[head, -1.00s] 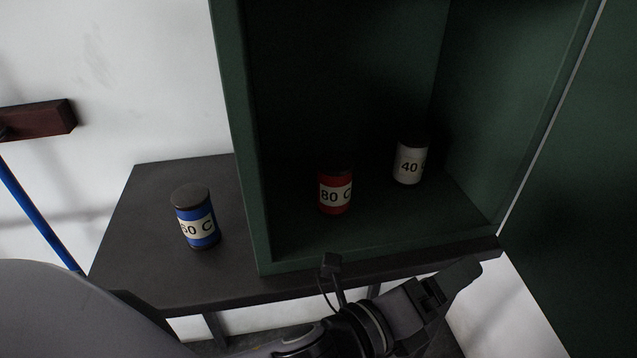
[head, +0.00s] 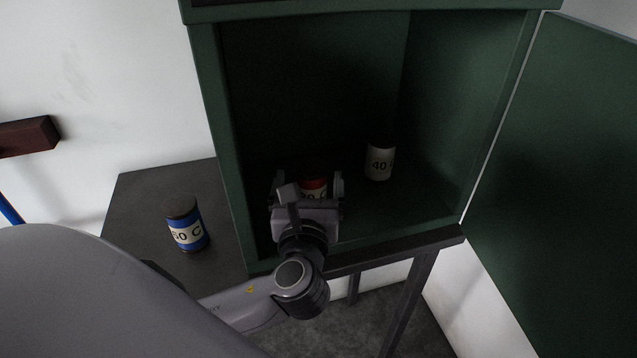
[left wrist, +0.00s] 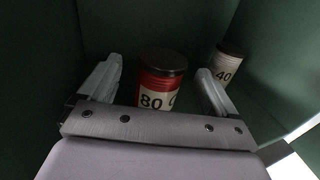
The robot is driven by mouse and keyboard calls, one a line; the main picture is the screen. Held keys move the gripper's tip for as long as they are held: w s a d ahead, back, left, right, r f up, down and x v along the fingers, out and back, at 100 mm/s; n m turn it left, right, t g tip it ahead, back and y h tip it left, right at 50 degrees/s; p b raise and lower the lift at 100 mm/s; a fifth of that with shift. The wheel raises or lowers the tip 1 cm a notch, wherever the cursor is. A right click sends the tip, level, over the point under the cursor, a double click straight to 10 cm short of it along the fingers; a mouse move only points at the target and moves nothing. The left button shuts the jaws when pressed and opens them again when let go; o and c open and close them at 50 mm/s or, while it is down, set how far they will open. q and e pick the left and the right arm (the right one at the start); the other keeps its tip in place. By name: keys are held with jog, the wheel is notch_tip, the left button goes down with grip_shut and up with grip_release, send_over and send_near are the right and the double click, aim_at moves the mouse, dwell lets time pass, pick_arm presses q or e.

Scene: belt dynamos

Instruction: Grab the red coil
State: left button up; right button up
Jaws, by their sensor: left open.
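The red coil (head: 314,184) stands upright inside the green cabinet, with a dark top and a white label reading 80 C. My left gripper (head: 308,184) is at the cabinet's opening, open, with a finger on either side of the coil in the head view. In the left wrist view the red coil (left wrist: 158,82) shows between the two fingers (left wrist: 160,80), and its lower part is hidden behind the gripper body. I cannot tell whether a finger touches it. My right gripper is not seen.
A white coil marked 40 (head: 379,162) stands deeper in the cabinet to the right; it also shows in the left wrist view (left wrist: 226,68). A blue coil (head: 186,226) stands on the dark table (head: 135,205) outside. The cabinet's left wall (head: 222,150) and open door (head: 550,190) flank the opening.

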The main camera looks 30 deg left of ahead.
aim_at(311, 166)
pick_arm(q)
jog(key=x, duration=0.5)
jog(key=shift+w+f+p, duration=0.25)
jog(key=shift+w+p, duration=0.05)
jog(key=shift+w, duration=0.05)
jog(key=shift+r, duration=0.1)
jog(key=c, duration=1.4)
